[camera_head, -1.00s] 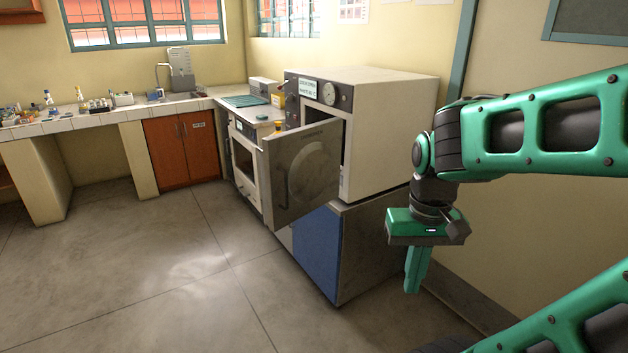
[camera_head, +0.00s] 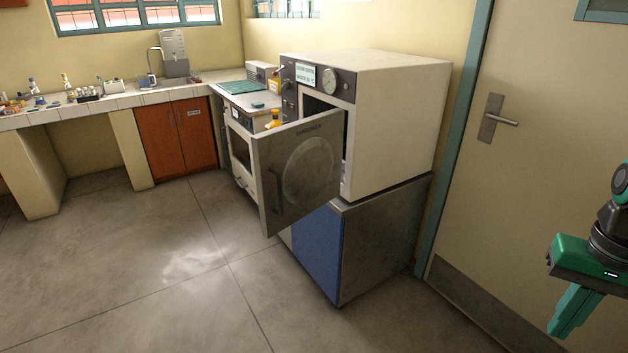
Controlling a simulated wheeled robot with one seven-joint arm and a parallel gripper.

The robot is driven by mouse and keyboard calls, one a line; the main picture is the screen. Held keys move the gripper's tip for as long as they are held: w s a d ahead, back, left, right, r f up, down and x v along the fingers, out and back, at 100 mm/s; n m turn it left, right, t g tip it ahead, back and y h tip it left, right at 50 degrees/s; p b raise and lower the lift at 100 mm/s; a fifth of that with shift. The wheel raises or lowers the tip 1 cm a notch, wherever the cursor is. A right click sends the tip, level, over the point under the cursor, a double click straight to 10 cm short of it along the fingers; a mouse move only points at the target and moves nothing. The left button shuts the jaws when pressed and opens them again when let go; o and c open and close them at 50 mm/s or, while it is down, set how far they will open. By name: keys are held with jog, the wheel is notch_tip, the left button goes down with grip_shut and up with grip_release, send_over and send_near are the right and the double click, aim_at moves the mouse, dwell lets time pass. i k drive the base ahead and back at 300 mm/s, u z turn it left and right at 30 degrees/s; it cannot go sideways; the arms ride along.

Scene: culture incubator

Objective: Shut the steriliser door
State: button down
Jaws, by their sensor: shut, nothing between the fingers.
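The steriliser (camera_head: 398,132) is a white box with a dark control strip and a round gauge, standing on a blue-fronted cabinet (camera_head: 318,250). Its grey metal door (camera_head: 302,168) stands open, swung out toward the left front, with a dark handle (camera_head: 276,192) near its free edge. Part of the dark chamber shows behind the door. My gripper (camera_head: 562,325) is at the far right, pointing down, shut and empty. It is well apart from the door, to the right of the cabinet.
A second white appliance (camera_head: 243,150) stands behind the open door, by the corner. A tiled bench (camera_head: 60,115) with small bottles runs along the back wall. A closed room door (camera_head: 520,170) is at the right. The floor (camera_head: 170,275) in front is clear.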

aim_at(297, 165)
jog(key=z, duration=0.1)
jog(key=i, duration=1)
jog(key=u, duration=0.1)
